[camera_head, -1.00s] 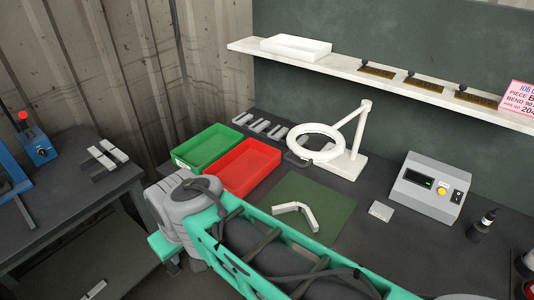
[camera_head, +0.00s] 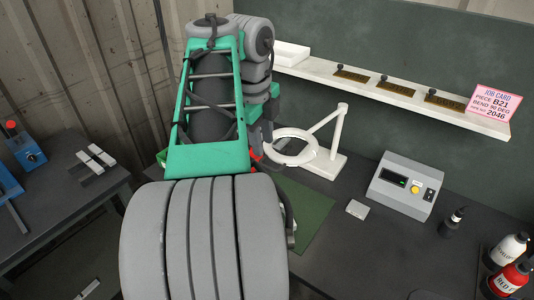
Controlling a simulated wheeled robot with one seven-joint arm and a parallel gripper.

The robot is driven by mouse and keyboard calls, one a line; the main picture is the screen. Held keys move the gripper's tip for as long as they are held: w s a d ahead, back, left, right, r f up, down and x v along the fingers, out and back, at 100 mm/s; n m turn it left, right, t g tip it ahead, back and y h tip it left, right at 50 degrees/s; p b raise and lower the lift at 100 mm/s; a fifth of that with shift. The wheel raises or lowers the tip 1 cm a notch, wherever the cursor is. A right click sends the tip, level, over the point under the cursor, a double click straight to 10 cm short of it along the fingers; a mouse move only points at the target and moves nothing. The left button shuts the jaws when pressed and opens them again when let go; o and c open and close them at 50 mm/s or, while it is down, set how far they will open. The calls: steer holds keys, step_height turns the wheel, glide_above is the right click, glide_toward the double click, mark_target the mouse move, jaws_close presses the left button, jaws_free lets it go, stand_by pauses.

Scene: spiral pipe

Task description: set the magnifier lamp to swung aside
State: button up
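The white magnifier lamp (camera_head: 336,134) stands on the bench, with its upright post on a flat white base (camera_head: 325,165). Its sloping arm reaches down to the left, to a round white ring (camera_head: 311,156) held low over the bench. My raised arm covers the area left of the ring. Dark parts at the end of my arm, probably my gripper (camera_head: 266,138), show close to the ring's left edge. The fingers are hidden, and I cannot tell whether they touch the ring.
A green mat (camera_head: 312,208) lies in front of the lamp, partly covered by my arm. A grey control box (camera_head: 402,186) and small plate (camera_head: 357,209) stand to the right, bottles (camera_head: 508,250) farther right. A shelf (camera_head: 400,94) runs behind. My arm hides most of the trays.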

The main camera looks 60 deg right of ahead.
mark_target(267, 168)
steer(key=shift+m, duration=0.3)
steer(key=f+b, duration=0.1)
steer(key=f, duration=0.1)
steer(key=d+f+b, duration=0.1)
steer(key=f, duration=0.2)
steer(key=f+b, duration=0.1)
steer(key=f, duration=0.1)
steer(key=shift+s+d+f, duration=0.2)
steer(key=shift+f, duration=0.05)
jaws_close()
stand_by(0.8)
